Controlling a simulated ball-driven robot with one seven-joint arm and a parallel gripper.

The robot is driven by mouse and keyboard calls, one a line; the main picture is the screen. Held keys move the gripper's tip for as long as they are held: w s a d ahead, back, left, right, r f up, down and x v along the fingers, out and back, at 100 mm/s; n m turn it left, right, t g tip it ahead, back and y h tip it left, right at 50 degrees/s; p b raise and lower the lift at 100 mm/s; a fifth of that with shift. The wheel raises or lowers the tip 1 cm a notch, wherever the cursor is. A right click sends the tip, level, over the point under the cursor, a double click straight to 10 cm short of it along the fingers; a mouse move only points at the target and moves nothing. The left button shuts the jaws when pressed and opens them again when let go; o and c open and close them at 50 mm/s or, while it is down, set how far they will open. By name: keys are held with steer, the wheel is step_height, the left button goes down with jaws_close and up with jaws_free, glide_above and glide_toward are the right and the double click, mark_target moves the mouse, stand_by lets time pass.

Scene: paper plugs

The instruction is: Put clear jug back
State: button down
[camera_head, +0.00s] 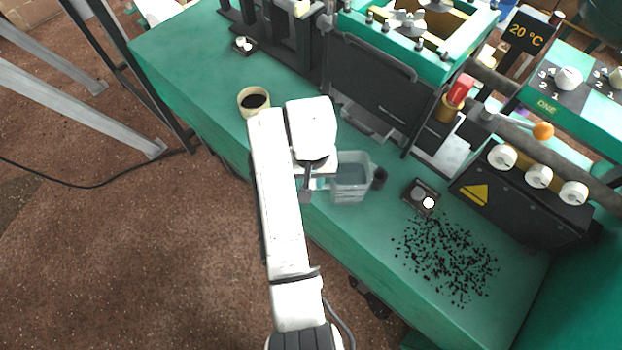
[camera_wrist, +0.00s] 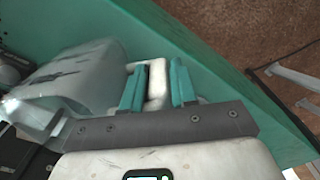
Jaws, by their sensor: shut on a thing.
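The clear jug (camera_head: 352,180) is at the front edge of the green bench in the head view, upright as far as I can tell. In the wrist view the clear jug (camera_wrist: 75,85) fills the left side. My gripper (camera_wrist: 156,88) has its two teal fingers on either side of a pale piece beside the jug, which looks like its handle. My gripper (camera_head: 318,184) is at the jug's left side in the head view, partly hidden by my own arm. I cannot tell whether the jug touches the bench.
A cup of dark contents (camera_head: 254,101) stands to the left on the green bench (camera_head: 195,75). Right of the jug are a small black object (camera_head: 379,178), a dark box with a round white part (camera_head: 422,196) and scattered black bits (camera_head: 445,258). Machinery (camera_head: 375,85) stands behind.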

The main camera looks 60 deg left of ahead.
steer(key=shift+s+f, duration=0.1)
steer(key=shift+f, duration=1)
steer(key=shift+f, duration=0.1)
steer(key=c, duration=0.9)
jaws_free()
step_height(320, 180, up, 12)
steer(key=shift+r+p, duration=0.1)
steer(key=shift+p, duration=0.3)
